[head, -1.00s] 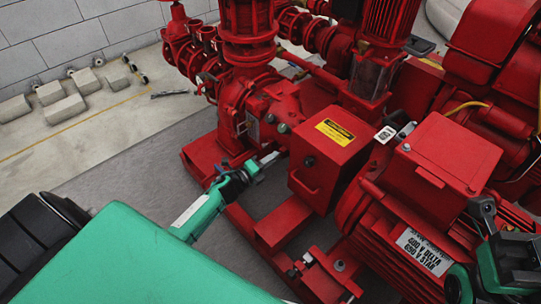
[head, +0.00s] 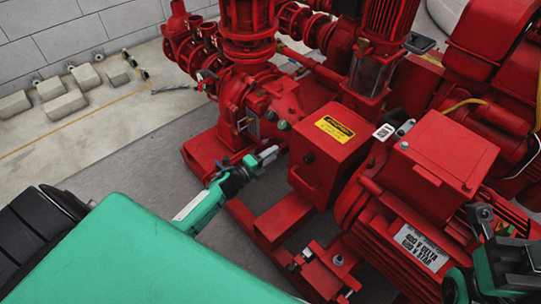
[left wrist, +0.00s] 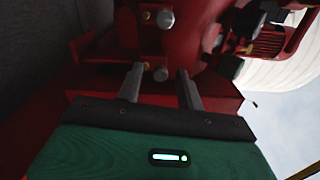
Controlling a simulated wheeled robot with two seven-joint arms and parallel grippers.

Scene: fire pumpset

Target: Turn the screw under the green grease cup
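The pump housing (head: 245,105) is red, with small round greyish-green fittings (head: 284,125) on its near side. I cannot tell for certain which is the green grease cup. In the left wrist view two grey round-headed fittings (left wrist: 162,74) show, one above the other, with small brass-coloured pieces beside them. My left gripper (head: 269,154) points at the pump's side, just below these fittings. In the left wrist view its two fingers (left wrist: 160,88) are apart, with the lower fitting beyond the gap and nothing visibly held. My right gripper (head: 515,262) is partly in view at the lower right, its fingertips unclear.
A red box with a yellow warning label (head: 335,129) stands right beside my left gripper. A red motor (head: 425,190) is further right. The red base frame (head: 280,221) runs below. Grey floor (head: 140,165) is free to the left; pale blocks (head: 65,105) lie by the wall.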

